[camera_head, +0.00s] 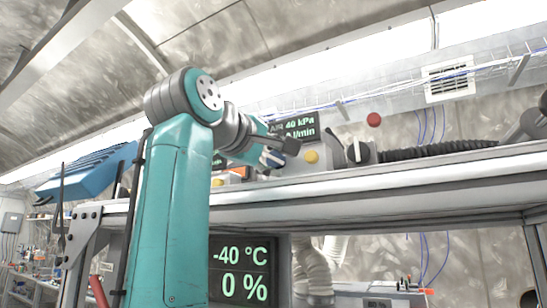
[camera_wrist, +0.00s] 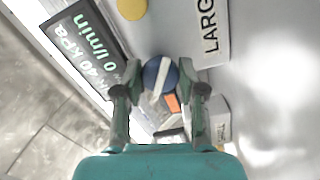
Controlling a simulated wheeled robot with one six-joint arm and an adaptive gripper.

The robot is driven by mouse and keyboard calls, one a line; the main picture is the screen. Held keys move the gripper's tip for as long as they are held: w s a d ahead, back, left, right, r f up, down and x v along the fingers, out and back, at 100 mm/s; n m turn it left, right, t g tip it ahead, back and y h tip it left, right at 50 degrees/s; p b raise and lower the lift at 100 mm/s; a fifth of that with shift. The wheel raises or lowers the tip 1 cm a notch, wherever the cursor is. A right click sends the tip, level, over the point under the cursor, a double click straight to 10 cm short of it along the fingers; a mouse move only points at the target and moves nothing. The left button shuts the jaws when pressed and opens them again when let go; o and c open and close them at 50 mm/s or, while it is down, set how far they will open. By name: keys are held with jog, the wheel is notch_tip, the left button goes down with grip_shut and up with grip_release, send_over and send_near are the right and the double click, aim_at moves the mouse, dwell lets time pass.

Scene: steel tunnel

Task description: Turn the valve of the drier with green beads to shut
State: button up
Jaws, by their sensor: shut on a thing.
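A round blue valve knob with a white bar across it (camera_wrist: 160,74) sits between the fingertips of my gripper (camera_wrist: 160,80) in the wrist view. The fingers are shut on it from both sides. The white bar is nearly upright in that view, slightly tilted. In the head view my gripper (camera_head: 276,152) reaches over the shelf to the front of a grey unit, beside a display. The knob is mostly hidden by the gripper there. No green beads are visible in either view, so I cannot tell which drier this valve belongs to.
A display reading "40 kPa" (camera_head: 299,126) stands behind my gripper. A yellow button (camera_head: 312,156), a black-and-white knob (camera_head: 358,152), a red ball (camera_head: 374,120) and a black ribbed hose (camera_head: 435,152) are to the right. The shelf edge (camera_head: 400,180) runs below my gripper.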

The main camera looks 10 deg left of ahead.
jog(key=shift+f+m, duration=0.15)
jog(key=shift+m, duration=0.75)
jog(key=o, duration=1.1)
jog(key=shift+o, duration=0.2)
jog(key=v, duration=1.2)
